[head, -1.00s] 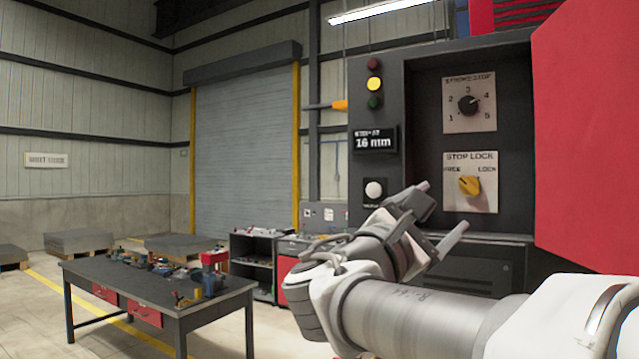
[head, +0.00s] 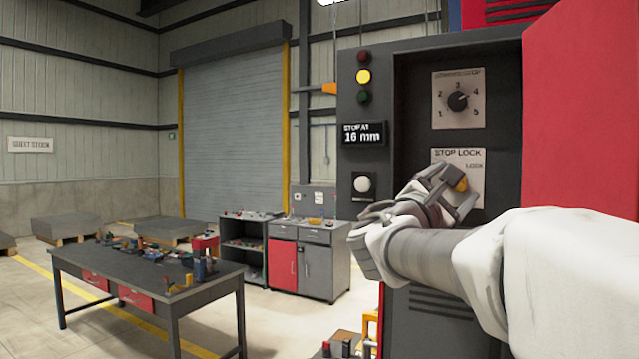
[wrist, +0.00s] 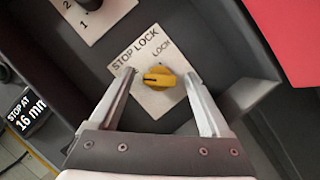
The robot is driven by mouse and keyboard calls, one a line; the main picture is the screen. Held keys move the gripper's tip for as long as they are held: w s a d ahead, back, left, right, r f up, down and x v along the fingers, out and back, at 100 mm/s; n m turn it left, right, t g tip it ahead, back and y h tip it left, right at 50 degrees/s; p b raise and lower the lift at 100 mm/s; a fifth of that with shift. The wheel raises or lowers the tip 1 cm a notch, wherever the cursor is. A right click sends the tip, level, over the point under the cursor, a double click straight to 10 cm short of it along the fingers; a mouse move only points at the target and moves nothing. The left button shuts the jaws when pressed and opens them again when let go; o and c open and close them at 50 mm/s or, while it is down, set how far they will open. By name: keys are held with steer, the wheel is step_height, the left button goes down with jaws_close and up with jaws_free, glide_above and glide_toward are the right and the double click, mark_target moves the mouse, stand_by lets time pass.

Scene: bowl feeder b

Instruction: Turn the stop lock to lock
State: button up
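The stop lock is a yellow knob (wrist: 160,78) on a pale plate (wrist: 150,101) marked STOP LOCK. It also shows in the head view (head: 461,183), partly covered by my gripper. In the wrist view the knob's ridge lies nearly level, its dark mark at the left end, away from the LOCK label. The FREE label is hidden by my left finger. My gripper (wrist: 160,74) is open, one finger on each side of the knob, with gaps visible between. I cannot tell whether the fingertips reach past its face.
The stroke-stop dial (head: 458,101) is above the lock plate. A display (head: 362,134) reading 16 mm, a white button (head: 362,184) and a lit yellow lamp (head: 363,77) are to the left. A red panel (head: 580,110) stands close on the right. A workbench (head: 150,285) is at lower left.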

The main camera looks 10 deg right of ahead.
jaws_close()
steer(key=shift+f+m+g+b, duration=0.1)
steer(key=shift+m+g+b, duration=0.2)
steer(key=shift+m+b, duration=0.25)
steer(key=m+g+b, duration=0.1)
steer(key=m+b, duration=0.1)
steer(key=m, duration=0.1)
steer(key=shift+g, duration=0.3)
steer(key=m+g+y+b, duration=0.1)
steer(key=m+b, duration=0.1)
steer(key=m, duration=0.4)
steer(key=m+y, duration=0.1)
steer(key=m+g+b, duration=0.1)
steer(key=m, duration=0.1)
steer(key=shift+r+y, duration=0.25)
steer(key=shift+y, duration=0.15)
steer(key=m+y, duration=0.1)
steer(key=m, duration=0.2)
steer(key=shift+r+m+y, duration=0.1)
steer(key=shift+m+y, duration=0.25)
steer(key=shift+y, duration=0.05)
